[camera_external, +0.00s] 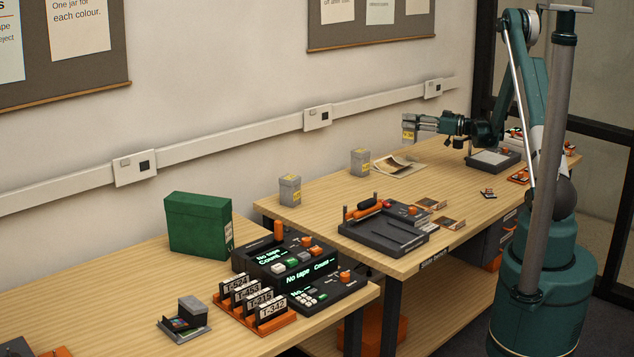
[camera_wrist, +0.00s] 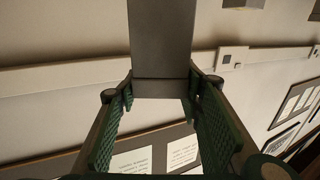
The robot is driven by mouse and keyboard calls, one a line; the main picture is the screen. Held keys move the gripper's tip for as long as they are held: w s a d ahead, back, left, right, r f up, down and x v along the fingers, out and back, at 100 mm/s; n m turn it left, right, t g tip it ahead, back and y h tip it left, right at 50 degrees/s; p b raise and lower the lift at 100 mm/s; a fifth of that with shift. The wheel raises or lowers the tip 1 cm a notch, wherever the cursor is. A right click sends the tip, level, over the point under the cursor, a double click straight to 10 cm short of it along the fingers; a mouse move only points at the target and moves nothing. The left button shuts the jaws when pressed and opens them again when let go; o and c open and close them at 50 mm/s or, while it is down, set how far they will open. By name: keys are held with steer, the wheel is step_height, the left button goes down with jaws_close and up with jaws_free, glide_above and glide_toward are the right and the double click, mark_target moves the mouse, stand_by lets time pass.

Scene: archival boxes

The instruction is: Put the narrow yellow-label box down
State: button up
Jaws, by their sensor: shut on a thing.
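My gripper (camera_external: 415,125) is high over the far bench, reaching left toward the wall. It is shut on a small grey box (camera_external: 408,134) with a yellow label, held above the bench top and apart from it. In the wrist view the grey box (camera_wrist: 161,42) sits between the two green finger pads of my gripper (camera_wrist: 160,88), its label not visible there. Two similar grey boxes with yellow labels stand upright on the bench, one at the near left corner (camera_external: 290,191) and one further back (camera_external: 360,162).
A flat paper or folder (camera_external: 398,167) lies on the bench below and left of my gripper. A dark device with orange parts (camera_external: 385,228) stands at the bench front, and a grey tray (camera_external: 493,160) lies to the right. Bare wood shows between the boxes.

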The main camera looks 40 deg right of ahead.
mark_target(409, 142)
steer(key=shift+f, duration=0.25)
steer(key=shift+f+b, duration=0.55)
steer(key=shift+f, duration=2.5)
steer(key=shift+f+b, duration=0.3)
steer(key=shift+f, duration=1.55)
steer(key=shift+f, duration=0.2)
steer(key=o, duration=1)
steer(key=shift+r, duration=0.25)
steer(key=p+v, duration=0.1)
steer(key=v, duration=1.1)
steer(key=shift+f, duration=0.1)
